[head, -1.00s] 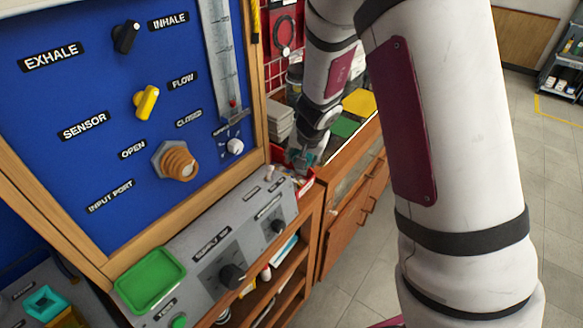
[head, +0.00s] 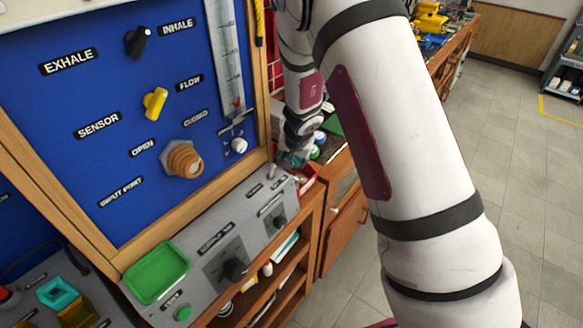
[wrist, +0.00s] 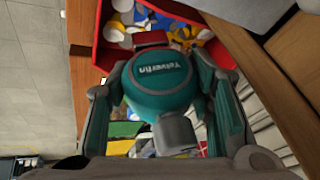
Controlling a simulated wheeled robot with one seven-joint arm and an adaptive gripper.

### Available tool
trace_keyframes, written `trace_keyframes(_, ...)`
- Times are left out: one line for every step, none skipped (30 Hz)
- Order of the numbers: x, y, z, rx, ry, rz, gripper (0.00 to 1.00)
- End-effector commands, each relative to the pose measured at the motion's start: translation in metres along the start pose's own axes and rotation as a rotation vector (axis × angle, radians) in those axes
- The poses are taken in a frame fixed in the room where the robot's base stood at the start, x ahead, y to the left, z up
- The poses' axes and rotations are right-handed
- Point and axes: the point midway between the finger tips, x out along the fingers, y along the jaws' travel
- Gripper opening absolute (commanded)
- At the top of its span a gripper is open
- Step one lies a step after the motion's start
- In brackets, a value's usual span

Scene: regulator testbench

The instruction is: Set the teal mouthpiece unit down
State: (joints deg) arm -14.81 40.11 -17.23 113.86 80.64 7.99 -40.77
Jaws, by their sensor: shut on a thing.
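The teal mouthpiece unit (wrist: 158,85) is a round teal body with pale lettering, a grey stub at its lower end and a red part at its upper end. My gripper (wrist: 165,78) is shut on it, with a finger on each side. In the head view my gripper (head: 289,163) is small, beyond the right end of the grey console, and the unit is barely visible there. A red bin (wrist: 222,15) of coloured round pieces lies behind the unit in the wrist view. I cannot tell whether the unit touches the bin.
The blue panel (head: 60,110) with knobs and a hex port (head: 183,160) stands at left. The grey console (head: 205,245) carries a green tray (head: 157,270). A teal square holder (head: 58,292) is at lower left. Wooden panelling (wrist: 270,70) is close right of my gripper. Open floor lies right.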

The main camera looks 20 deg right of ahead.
Motion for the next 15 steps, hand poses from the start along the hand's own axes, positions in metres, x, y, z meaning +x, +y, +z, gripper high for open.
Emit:
trace_keyframes(0.000,0.000,0.000,0.001,0.001,0.000,0.12)
trace_keyframes(0.001,0.000,0.000,0.001,0.001,0.000,0.12)
trace_keyframes(0.002,0.001,0.001,0.001,0.001,0.000,0.12)
trace_keyframes(0.002,0.001,0.001,0.001,0.000,0.000,0.12)
trace_keyframes(0.004,0.002,0.002,0.002,0.000,0.000,0.12)
trace_keyframes(0.005,0.003,0.003,0.002,-0.001,0.002,0.12)
trace_keyframes(0.007,0.004,0.004,0.003,-0.001,0.003,0.12)
trace_keyframes(0.009,0.004,0.005,0.004,-0.001,0.004,0.12)
trace_keyframes(0.011,0.005,0.007,0.002,-0.004,0.005,0.12)
trace_keyframes(0.014,0.006,0.009,0.001,-0.005,0.005,0.12)
trace_keyframes(0.016,0.006,0.009,0.001,-0.004,0.005,0.12)
trace_keyframes(0.019,0.007,0.011,0.001,-0.004,0.006,0.12)
trace_keyframes(0.021,0.007,0.012,0.001,-0.004,0.005,0.12)
trace_keyframes(0.023,0.007,0.013,0.001,-0.004,0.004,0.12)
trace_keyframes(0.025,0.008,0.013,0.000,-0.002,0.003,0.12)
